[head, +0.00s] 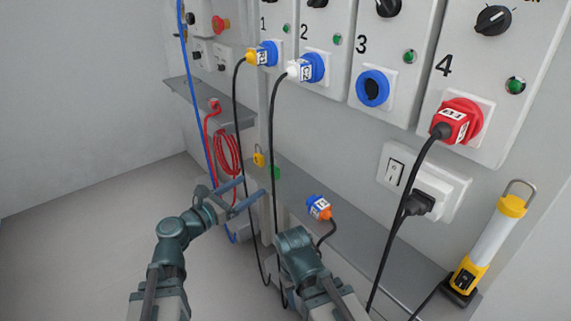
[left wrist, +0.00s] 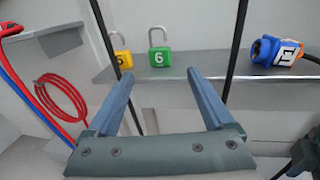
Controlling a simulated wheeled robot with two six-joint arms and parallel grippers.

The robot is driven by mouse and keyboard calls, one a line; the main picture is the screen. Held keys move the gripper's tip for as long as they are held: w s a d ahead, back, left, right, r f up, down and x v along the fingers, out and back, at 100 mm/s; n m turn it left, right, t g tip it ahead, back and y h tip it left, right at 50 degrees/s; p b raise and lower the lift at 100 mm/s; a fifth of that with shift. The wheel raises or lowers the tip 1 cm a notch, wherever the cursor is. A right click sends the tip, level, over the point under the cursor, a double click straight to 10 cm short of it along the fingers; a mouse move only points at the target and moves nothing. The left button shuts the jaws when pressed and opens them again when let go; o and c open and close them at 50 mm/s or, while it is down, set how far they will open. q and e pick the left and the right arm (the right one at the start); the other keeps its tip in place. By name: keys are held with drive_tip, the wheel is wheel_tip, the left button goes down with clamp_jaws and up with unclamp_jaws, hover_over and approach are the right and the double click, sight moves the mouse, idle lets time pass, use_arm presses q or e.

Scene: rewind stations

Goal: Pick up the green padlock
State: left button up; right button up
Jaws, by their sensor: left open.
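The green padlock (left wrist: 159,58) has a white 6 on its body and a raised grey shackle. It stands upright on the grey shelf in the left wrist view. In the head view the green padlock (head: 275,173) is small and partly behind a black cable. My left gripper (head: 253,186) is open and empty, just in front of the shelf. In the left wrist view the open fingers of my left gripper (left wrist: 160,76) point toward the green padlock, which shows between their tips but apart from them. My right arm shows in the head view, but its fingers do not.
A yellow padlock (left wrist: 122,60) stands close left of the green one. Black cables hang on both sides. A blue-and-orange plug (head: 319,208) lies on the shelf (head: 352,238) to the right. A coiled red cable (head: 228,155) hangs at left.

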sight(272, 169)
use_arm(q)
drive_tip(key=x, duration=0.9)
drive_tip(key=shift+w+r, duration=0.2)
drive_tip(key=shift+r, duration=0.15)
use_arm(e)
drive_tip(key=shift+w+d+r, duration=0.1)
drive_tip(key=shift+w+d, duration=0.15)
use_arm(q)
drive_tip(key=shift+w+d+r, duration=0.15)
drive_tip(key=shift+w+d, duration=0.05)
drive_tip(key=shift+d, duration=0.05)
drive_tip(key=x, duration=0.2)
drive_tip(key=r+p+x, duration=0.1)
drive_tip(key=x, duration=0.1)
drive_tip(key=shift+w+d, duration=0.2)
drive_tip(key=shift+d, duration=0.1)
clamp_jaws()
use_arm(e)
drive_tip(key=shift+r, duration=0.6)
